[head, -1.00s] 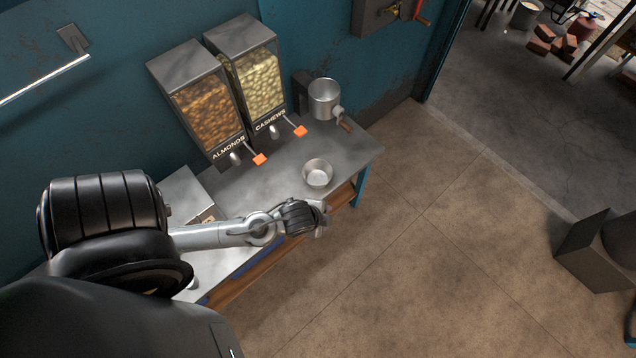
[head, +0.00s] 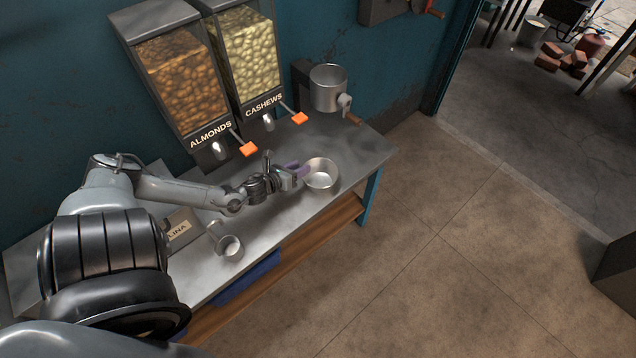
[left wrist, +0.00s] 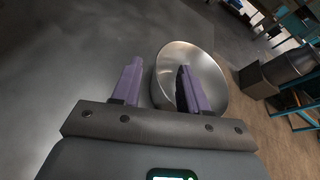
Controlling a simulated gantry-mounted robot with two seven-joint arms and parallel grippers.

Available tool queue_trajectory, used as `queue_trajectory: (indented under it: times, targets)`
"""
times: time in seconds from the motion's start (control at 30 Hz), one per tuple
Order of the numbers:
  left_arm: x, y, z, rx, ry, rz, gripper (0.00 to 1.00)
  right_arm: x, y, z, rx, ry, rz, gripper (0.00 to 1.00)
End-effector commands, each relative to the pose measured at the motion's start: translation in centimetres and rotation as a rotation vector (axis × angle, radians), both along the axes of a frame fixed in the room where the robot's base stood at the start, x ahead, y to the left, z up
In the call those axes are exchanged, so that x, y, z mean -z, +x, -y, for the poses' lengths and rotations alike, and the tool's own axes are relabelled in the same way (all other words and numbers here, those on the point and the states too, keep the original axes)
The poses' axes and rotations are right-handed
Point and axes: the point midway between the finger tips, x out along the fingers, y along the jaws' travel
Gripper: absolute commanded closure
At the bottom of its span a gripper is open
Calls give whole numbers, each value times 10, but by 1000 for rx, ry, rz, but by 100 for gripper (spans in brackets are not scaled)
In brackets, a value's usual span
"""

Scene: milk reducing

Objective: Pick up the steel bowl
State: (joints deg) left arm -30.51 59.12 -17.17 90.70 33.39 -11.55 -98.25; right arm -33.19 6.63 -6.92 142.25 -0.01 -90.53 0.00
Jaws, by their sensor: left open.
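The steel bowl (head: 321,178) stands upright on the metal counter near its right end, and looks empty. My left gripper (head: 301,171) is open at the bowl's left side in the head view. In the left wrist view the bowl (left wrist: 212,66) lies ahead, and the open purple fingers (left wrist: 160,88) straddle its near-left rim. One finger shows over the bowl's inside, the other outside the wall. I cannot tell whether either finger touches it. My right gripper is not in view.
Almond (head: 180,85) and cashew (head: 245,60) dispensers stand behind, with orange levers. A hand-cranked metal grinder (head: 327,90) is behind the bowl. A small metal cup (head: 230,248) stands on the counter (head: 285,222) at the front left. Open floor lies to the right.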

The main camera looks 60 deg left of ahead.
Motion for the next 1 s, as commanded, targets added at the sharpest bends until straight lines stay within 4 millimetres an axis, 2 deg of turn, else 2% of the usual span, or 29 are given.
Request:
queue_trajectory:
  times: [0.13,0.5,0.87,1.0]
  targets:
    - [7,5,1,12,-2,-5,56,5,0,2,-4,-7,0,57]
    - [20,36,-9,11,-4,-6,56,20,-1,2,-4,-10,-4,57]
    - [21,39,-10,11,-5,-8,56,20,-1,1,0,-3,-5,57]
    - [21,39,-10,11,-6,-8,76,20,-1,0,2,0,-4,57]
